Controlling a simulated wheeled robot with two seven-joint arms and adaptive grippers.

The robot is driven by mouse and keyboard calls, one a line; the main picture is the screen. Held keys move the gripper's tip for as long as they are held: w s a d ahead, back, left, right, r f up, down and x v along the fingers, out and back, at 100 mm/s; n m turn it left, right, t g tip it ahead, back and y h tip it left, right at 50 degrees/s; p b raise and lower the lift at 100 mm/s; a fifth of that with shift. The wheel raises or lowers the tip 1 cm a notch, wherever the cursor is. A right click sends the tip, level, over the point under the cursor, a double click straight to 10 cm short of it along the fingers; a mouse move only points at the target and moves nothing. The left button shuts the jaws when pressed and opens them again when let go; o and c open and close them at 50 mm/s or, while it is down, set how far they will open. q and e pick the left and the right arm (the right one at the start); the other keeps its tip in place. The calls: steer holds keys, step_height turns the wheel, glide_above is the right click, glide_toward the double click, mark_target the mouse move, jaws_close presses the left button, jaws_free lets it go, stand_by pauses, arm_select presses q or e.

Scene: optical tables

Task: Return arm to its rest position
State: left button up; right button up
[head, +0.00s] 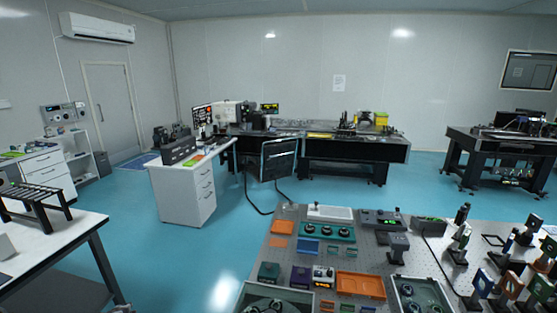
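Neither of my arms nor grippers shows in the head view. The optical table (372,236) stands close in front at the lower right, with parts spread over its perforated top. An orange tray (361,286), a green plate with round knobs (327,232) and a black post mount (398,247) stand on it. No gripper is seen touching any of them.
A white table (75,232) with a black rack (38,199) is at the left. A white drawer desk (186,195) and a black optical bench (352,150) stand farther back. Another bench (500,146) is at the right. Blue floor (225,255) lies open between them.

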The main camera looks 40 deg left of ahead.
arm_select(q)
steer(key=s+d+f+n+h, duration=0.1)
steer(key=s+d+f, duration=0.1)
steer(key=d+f, duration=0.65)
steer(key=s+d+f+h, duration=0.2)
steer(key=d+f, duration=0.4)
steer(key=d, duration=0.6)
steer(key=s+d+f+n+h, duration=0.1)
steer(key=s+d+f, duration=0.2)
steer(key=d+f, duration=0.6)
steer(key=s+d+f+h+b, duration=0.1)
steer(key=d+f, duration=0.3)
steer(key=d, duration=1.4)
steer(key=d+f+n+g+h+b, duration=0.1)
steer(key=d+f+h+b, duration=0.2)
steer(key=d, duration=1.5)
steer(key=shift+s+d+f+h, duration=0.2)
steer(key=shift+s+f+h, duration=0.15)
steer(key=shift+f, duration=0.5)
steer(key=shift+w, duration=0.1)
